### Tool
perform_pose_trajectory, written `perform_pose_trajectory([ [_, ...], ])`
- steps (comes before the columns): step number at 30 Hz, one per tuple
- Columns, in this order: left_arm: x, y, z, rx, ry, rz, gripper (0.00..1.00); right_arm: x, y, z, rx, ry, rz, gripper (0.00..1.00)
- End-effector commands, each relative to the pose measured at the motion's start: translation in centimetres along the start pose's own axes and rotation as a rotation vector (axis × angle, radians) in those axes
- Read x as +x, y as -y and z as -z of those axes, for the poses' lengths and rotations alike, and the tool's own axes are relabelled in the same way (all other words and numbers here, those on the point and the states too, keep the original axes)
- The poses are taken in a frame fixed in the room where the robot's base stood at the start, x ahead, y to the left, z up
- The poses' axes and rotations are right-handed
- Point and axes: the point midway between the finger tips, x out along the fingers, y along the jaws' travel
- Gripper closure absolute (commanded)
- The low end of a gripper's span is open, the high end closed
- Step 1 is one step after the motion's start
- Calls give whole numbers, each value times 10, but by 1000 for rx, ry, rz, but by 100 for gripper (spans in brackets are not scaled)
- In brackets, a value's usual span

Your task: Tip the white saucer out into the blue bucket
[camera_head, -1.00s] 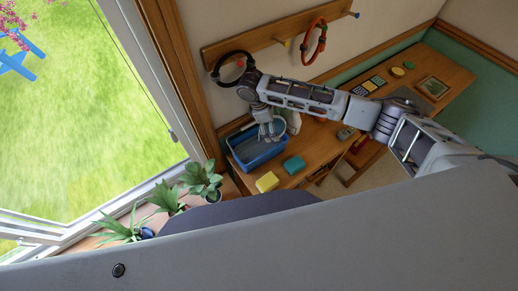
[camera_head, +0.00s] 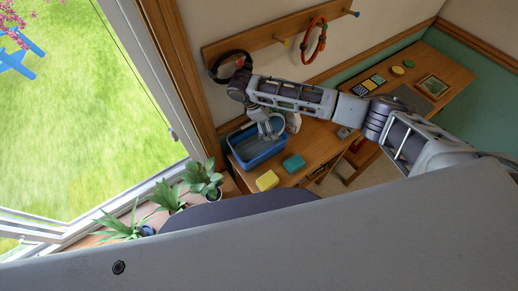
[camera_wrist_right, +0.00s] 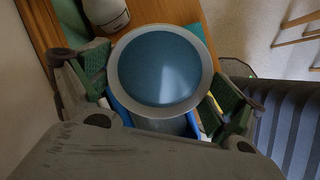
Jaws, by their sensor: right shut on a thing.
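My right gripper (camera_wrist_right: 160,95) is shut on the white saucer (camera_wrist_right: 207,75), with a green-padded finger on either side of it. The saucer appears as a round pale rim around a smooth blue middle in the right wrist view; I cannot tell whether the blue is its contents. The blue bucket (camera_head: 264,159) stands on the wooden desk in the head view. The right gripper (camera_head: 270,130) is over the bucket's far part there, and the saucer is hard to make out. Blue bucket edges (camera_wrist_right: 125,113) show below the saucer in the wrist view. My left gripper is not in view.
A yellow block (camera_head: 267,181) and a teal block (camera_head: 294,162) lie in front of the bucket. Potted plants (camera_head: 205,178) stand on the left by the window. A wooden peg rail (camera_head: 262,45) with hanging rings is on the wall behind.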

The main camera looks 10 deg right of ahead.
Motion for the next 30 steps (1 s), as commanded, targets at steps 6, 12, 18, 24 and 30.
perform_pose_trajectory([
  [6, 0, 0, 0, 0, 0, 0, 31, -2, 0, 1, -1, 39, -5, 40],
  [12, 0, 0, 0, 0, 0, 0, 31, -3, 0, 0, 0, 71, -7, 40],
  [18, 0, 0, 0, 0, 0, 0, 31, -3, 0, 0, 0, 70, -7, 40],
  [24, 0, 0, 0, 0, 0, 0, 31, -4, 0, 1, 0, 69, -7, 40],
  [30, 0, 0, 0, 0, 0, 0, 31, -4, 0, 1, 0, 69, -8, 40],
])
